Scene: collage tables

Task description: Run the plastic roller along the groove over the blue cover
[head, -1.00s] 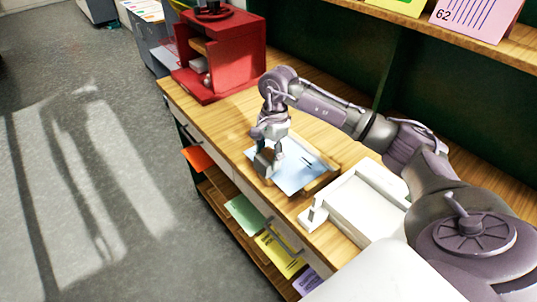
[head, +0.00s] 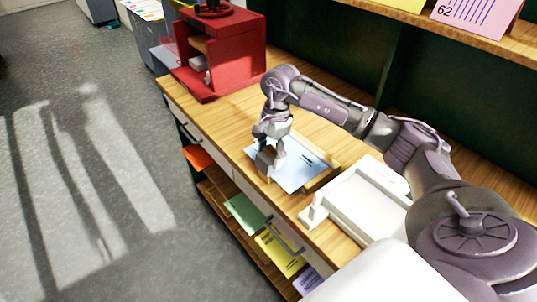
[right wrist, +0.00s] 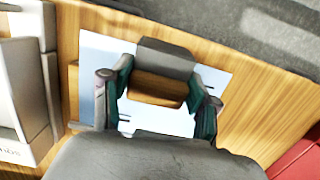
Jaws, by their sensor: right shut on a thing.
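My right gripper (head: 271,152) is over the left part of the light blue cover (head: 300,175), fingers pointing down. It is shut on the plastic roller (head: 263,162), which looks like a dark grey and brown block. In the right wrist view the roller (right wrist: 163,72) sits between the two fingers of the gripper (right wrist: 158,95), above the pale cover (right wrist: 97,52). Short dark marks show on the cover; I cannot tell which is the groove. Whether the roller touches the cover is unclear. My left gripper is not in view.
The cover lies on a wooden table (head: 225,125). A wooden strip (head: 322,183) borders the cover's right side. A white tray-like device (head: 365,205) stands to the right. A red cabinet (head: 235,75) stands at the far left end. Bare wood lies between the cabinet and the cover.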

